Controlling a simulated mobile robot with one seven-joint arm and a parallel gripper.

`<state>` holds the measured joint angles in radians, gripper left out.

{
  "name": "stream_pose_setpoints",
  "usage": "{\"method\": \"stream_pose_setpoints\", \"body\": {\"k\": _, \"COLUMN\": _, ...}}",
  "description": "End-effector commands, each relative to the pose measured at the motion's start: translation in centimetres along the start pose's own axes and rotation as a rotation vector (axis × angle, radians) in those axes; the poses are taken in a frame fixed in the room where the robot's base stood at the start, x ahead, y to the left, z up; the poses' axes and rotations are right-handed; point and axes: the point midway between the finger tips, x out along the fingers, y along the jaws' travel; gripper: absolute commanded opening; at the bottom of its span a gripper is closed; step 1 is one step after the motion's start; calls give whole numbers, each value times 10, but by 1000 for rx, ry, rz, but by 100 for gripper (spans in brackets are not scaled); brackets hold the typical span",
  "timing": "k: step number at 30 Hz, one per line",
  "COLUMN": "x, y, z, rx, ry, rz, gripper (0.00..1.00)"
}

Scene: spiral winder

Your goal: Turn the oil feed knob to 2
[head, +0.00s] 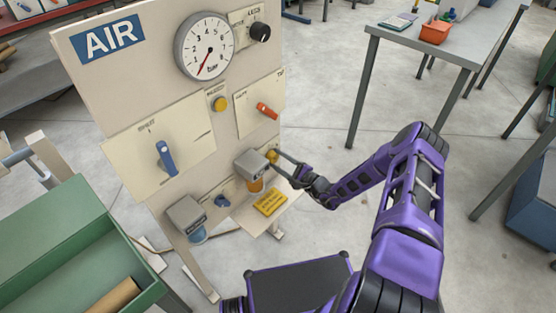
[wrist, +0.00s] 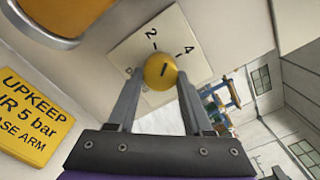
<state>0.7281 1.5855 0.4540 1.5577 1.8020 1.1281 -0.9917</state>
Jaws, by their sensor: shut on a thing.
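The oil feed knob (wrist: 160,70) is a round yellow knob with a short dark mark on its face, in front of a pale scale plate (wrist: 130,50). The numbers 2 and 4 show on the plate above and to the right of the knob. I cannot tell exactly which number the mark points to; the rest of the scale is hidden. My gripper (wrist: 161,82) is shut on the knob, one finger on each side. In the head view the knob (head: 272,156) is small, and my gripper (head: 276,155) reaches it from the right.
A yellow sign (head: 270,202) hangs just below the knob. A grey-topped unit with an amber bowl (head: 254,184) sits close to its left. The panel also carries a pressure gauge (head: 205,47), a blue lever (head: 165,158) and an orange lever (head: 267,110).

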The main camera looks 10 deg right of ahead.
Motion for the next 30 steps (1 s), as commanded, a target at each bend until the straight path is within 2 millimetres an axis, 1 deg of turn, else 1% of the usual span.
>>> {"method": "stream_pose_setpoints", "body": {"k": 6, "x": 0, "y": -1, "z": 0, "rx": -202, "ry": 0, "rz": 1, "gripper": 0}}
{"method": "stream_pose_setpoints", "body": {"k": 15, "x": 0, "y": -2, "z": 1, "rx": -436, "ry": 0, "rz": 1, "gripper": 0}}
{"method": "stream_pose_setpoints", "body": {"k": 21, "x": 0, "y": -2, "z": 1, "rx": -539, "ry": 0, "rz": 1, "gripper": 0}}
{"method": "stream_pose_setpoints", "body": {"k": 30, "x": 0, "y": -2, "z": 1, "rx": -606, "ry": 0, "rz": 1, "gripper": 0}}
